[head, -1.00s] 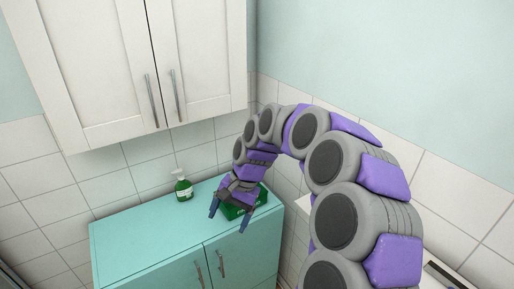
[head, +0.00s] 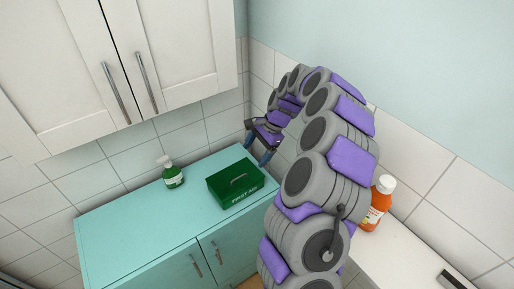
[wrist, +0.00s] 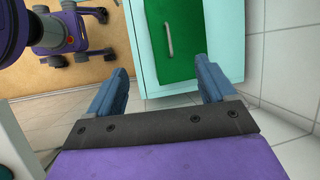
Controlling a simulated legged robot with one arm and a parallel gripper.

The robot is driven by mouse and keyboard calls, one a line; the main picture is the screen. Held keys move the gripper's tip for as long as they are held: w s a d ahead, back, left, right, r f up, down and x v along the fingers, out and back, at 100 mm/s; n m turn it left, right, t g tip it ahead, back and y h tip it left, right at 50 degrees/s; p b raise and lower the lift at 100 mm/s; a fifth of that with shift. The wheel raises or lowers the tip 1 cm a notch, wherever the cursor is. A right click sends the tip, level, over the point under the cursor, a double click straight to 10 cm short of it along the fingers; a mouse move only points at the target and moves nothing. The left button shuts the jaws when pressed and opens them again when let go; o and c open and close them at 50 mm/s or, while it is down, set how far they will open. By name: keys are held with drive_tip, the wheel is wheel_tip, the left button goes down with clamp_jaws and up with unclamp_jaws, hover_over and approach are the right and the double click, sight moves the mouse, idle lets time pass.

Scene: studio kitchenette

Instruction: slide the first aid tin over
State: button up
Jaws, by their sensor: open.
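The first aid tin (head: 236,184) is a dark green box with a handle on its lid and "FIRST AID" on its front. It sits flat near the right end of the turquoise cabinet top (head: 135,217). It also shows in the wrist view (wrist: 189,40), beyond my fingers. My gripper (head: 257,147) is open and empty, above and beyond the tin's back right side in the head view. In the wrist view, my gripper (wrist: 165,82) has its fingers wide apart with nothing between them. The fingers look apart from the tin.
A green pump bottle (head: 171,174) stands left of the tin at the back. An orange bottle (head: 376,204) stands on a white counter (head: 410,252) at right. White wall cupboards (head: 120,60) hang above. The cabinet top's left part is clear.

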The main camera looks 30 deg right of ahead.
sight(234, 189)
drive_tip(key=x, duration=0.5)
drive_tip(key=b+x, duration=0.1)
drive_tip(key=x, duration=0.5)
drive_tip(key=b+x, duration=0.1)
drive_tip(key=x, duration=0.4)
drive_tip(key=shift+w+a, duration=0.1)
drive_tip(key=shift+a, duration=0.3)
drive_tip(key=shift+w+a+f+b, duration=0.1)
drive_tip(key=shift+f+b, duration=0.25)
drive_tip(key=shift+f, duration=0.25)
drive_tip(key=shift+s+a, duration=0.1)
drive_tip(key=shift+s, duration=0.1)
drive_tip(key=c, duration=1.5)
drive_tip(key=shift+c, duration=0.2)
